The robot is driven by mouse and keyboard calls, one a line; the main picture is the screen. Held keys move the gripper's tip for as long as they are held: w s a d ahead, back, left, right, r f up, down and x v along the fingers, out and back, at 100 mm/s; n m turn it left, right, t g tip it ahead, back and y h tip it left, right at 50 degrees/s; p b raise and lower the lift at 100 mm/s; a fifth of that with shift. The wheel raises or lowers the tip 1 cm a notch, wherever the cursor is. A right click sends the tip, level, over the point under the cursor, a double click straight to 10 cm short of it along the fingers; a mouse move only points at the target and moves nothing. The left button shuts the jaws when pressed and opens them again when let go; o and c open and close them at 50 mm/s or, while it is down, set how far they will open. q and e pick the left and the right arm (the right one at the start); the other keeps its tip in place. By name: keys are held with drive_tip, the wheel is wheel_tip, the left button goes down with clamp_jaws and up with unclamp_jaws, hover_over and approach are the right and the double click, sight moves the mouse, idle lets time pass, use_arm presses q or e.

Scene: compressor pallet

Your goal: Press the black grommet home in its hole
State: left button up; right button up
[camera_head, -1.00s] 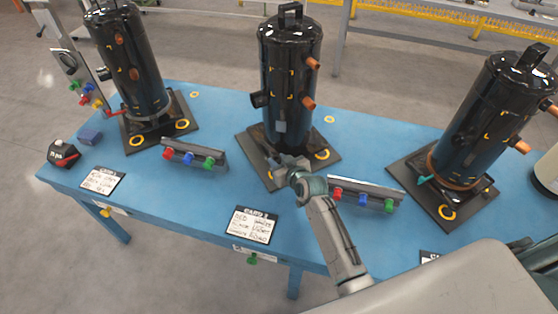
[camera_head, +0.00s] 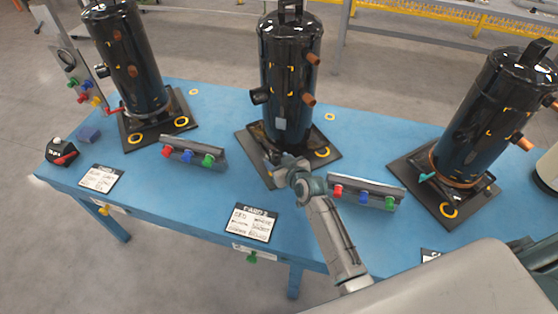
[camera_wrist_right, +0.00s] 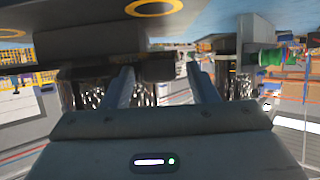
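The middle black compressor (camera_head: 290,75) stands upright on a dark base plate (camera_head: 328,165) on the blue table. A yellow ring (camera_head: 322,152) marks the plate's right corner. My right gripper (camera_head: 276,161) is low over the front of this plate, close to the compressor's foot. In the right wrist view its two fingers (camera_wrist_right: 160,80) are apart, with nothing clearly held between them. A yellow ring (camera_wrist_right: 153,7) shows at the top of that view. I cannot make out the black grommet; the gripper may hide it. My left gripper is not in view.
Two similar compressors stand at left (camera_head: 130,65) and right (camera_head: 490,110). A rail with coloured knobs (camera_head: 364,193) lies just right of my right arm, another rail (camera_head: 194,151) to the left. A label card (camera_head: 250,222) lies at the table's front edge.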

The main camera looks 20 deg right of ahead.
drive_tip(key=shift+r, duration=0.1)
drive_tip(key=b+v, duration=0.1)
drive_tip(key=v, duration=0.9)
drive_tip(key=shift+s, duration=0.4)
